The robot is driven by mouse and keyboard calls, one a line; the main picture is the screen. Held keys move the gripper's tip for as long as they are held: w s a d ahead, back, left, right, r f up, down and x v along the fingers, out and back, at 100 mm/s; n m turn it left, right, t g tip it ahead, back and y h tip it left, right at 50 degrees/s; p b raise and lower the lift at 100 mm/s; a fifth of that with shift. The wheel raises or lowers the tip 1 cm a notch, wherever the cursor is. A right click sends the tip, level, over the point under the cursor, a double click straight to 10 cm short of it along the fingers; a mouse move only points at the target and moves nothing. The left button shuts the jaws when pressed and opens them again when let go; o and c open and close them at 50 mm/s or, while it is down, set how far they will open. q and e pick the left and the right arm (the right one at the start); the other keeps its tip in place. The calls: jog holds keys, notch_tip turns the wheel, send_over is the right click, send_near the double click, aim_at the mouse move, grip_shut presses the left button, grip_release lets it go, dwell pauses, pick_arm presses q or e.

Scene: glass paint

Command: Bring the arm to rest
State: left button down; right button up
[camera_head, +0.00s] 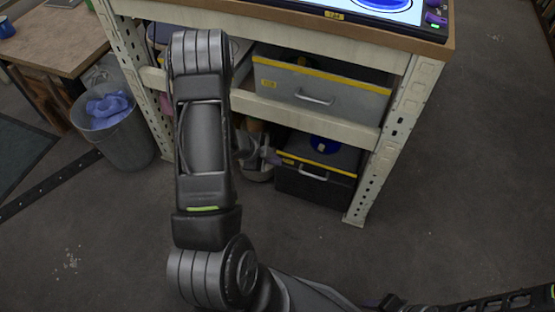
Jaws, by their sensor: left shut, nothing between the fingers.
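My left arm rises from the bottom middle and bends at the elbow in front of a workbench (418,95). My left gripper (268,157) shows only in small part, low beside the forearm and in front of the lower shelf space. It is shut and holds nothing. Most of it is hidden behind the forearm. My right gripper is not in view.
The workbench has a grey drawer box (345,95) and a dark lower box (315,187) with a blue round item (324,145). A screen (385,12) lies on top. A bin (125,135) with blue contents stands left, near a wooden table (45,45). Floor is clear right.

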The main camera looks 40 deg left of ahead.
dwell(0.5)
pick_arm(q)
jog(key=s+d+f+n+g, duration=0.1)
jog(key=s+d+f+n, duration=0.15)
jog(key=d+n, duration=0.4)
jog(key=s+d+f+n+g, duration=0.1)
jog(key=s+d+f+n, duration=0.15)
jog(key=d+n, duration=0.45)
jog(key=s+d+n+g+h, duration=0.1)
jog(key=s+d+g, duration=0.1)
jog(key=s+d, duration=0.6)
jog(key=s+d+n+g, duration=0.15)
jog(key=s+d, duration=0.25)
jog(key=d, duration=0.7)
notch_tip(320, 180, up, 22)
jog(key=d+m+p, duration=0.1)
jog(key=d+p, duration=0.1)
jog(key=p, duration=2)
jog(key=shift+f+g+h, duration=0.15)
jog(key=shift+g+h, duration=0.15)
jog(key=shift+g, duration=0.05)
jog(key=shift+f, duration=0.1)
